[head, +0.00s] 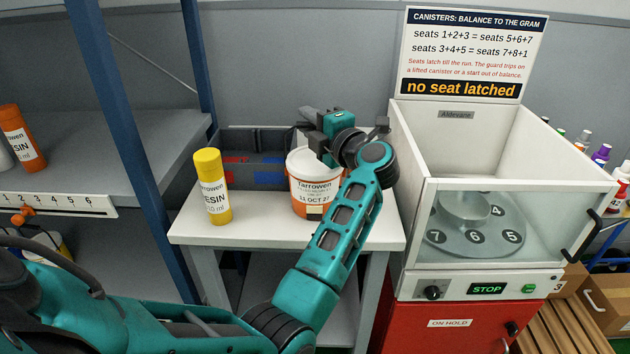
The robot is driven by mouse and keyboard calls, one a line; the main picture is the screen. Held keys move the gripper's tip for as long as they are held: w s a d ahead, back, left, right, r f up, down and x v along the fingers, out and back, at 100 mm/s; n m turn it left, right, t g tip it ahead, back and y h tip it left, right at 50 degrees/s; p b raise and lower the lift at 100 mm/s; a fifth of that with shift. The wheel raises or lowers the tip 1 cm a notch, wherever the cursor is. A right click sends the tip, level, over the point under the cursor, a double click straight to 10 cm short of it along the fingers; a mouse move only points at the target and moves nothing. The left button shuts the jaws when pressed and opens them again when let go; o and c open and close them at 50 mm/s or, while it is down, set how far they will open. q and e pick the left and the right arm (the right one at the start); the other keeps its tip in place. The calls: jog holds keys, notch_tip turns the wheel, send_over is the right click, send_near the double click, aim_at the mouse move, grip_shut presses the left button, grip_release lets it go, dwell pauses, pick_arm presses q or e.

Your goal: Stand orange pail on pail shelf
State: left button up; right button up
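An orange pail (306,207) with a white upper part and a "Tarrowen 11 OCT 27" label stands upright on a small white-topped table (260,236). My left gripper (312,121) is at the pail's top, near its rim. The forearm passes in front of the pail's right side. The fingertips are dark and partly hidden, so whether they are open, shut or touching the pail cannot be told. Grey shelves (140,150) stand at the left; no label shows which is the pail shelf. My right gripper is out of view.
A yellow resin bottle (213,187) stands left of the pail. A grey bin (262,140) is behind them. An orange container (22,137) sits on the left upper shelf. Blue posts (110,90) edge the shelves. A glass-fronted balancing machine (500,180) stands at the right.

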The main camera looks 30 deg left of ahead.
pick_arm(q)
grip_shut()
dwell(0.9)
jog(key=shift+r, duration=0.15)
